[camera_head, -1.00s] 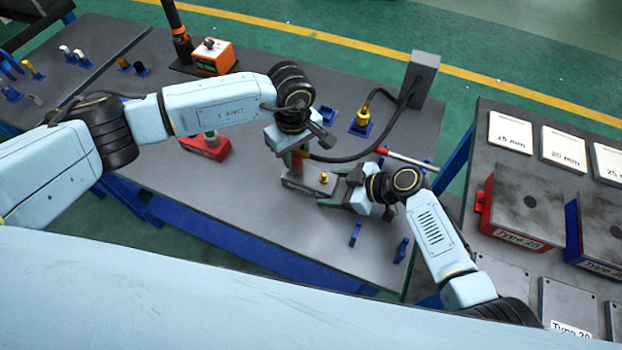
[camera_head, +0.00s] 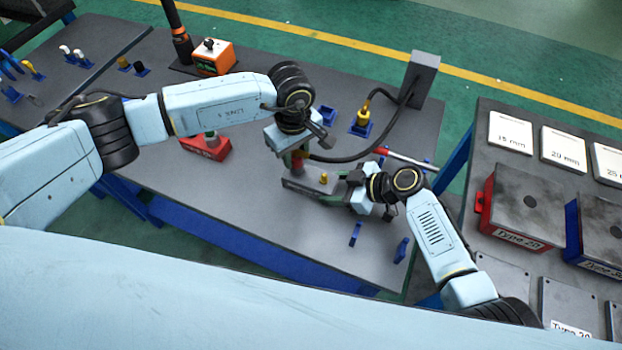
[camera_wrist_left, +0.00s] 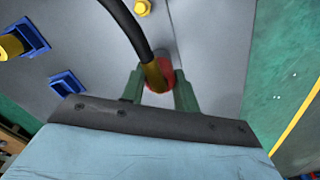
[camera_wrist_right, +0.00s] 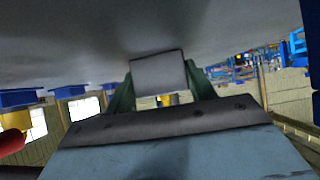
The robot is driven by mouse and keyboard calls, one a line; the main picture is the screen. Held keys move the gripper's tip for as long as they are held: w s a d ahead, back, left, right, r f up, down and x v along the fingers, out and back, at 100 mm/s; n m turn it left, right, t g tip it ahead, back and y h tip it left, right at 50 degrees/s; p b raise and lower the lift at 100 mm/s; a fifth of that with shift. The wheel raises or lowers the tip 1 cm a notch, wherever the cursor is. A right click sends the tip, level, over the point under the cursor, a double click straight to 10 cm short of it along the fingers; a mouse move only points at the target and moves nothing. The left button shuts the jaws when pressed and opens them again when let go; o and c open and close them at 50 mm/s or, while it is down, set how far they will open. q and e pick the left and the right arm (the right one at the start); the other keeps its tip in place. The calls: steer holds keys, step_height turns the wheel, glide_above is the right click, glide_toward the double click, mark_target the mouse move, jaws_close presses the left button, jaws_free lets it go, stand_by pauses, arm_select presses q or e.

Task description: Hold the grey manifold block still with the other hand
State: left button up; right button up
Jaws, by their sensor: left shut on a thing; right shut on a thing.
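The grey manifold block (camera_head: 301,188) lies on the grey table, with a yellow fitting (camera_head: 323,178) on its top. My right gripper (camera_head: 335,190) is shut on the block's right end. In the right wrist view the block (camera_wrist_right: 158,72) sits between its green fingers. My left gripper (camera_head: 298,156) is above the block's left part, shut on a red hose connector. The connector (camera_wrist_left: 160,90) shows between the fingers in the left wrist view, with a yellow collar and a black hose (camera_wrist_left: 127,25). The connector's lower end is over the block; whether it is seated is unclear.
The hose runs to a dark post (camera_head: 424,72) at the back right. Blue holders (camera_head: 356,234) stand at the table's front right. A red block (camera_head: 205,147) and an orange box (camera_head: 213,58) are left. A second table (camera_head: 515,160) with cards and boxes stands right.

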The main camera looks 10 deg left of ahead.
arm_select(q)
steer(key=shift+w+r, duration=0.1)
steer(key=shift+r, duration=0.2)
stand_by(0.6)
steer(key=shift+r, duration=2.2)
arm_select(e)
steer(key=o, duration=1.3)
steer(key=shift+c, duration=0.2)
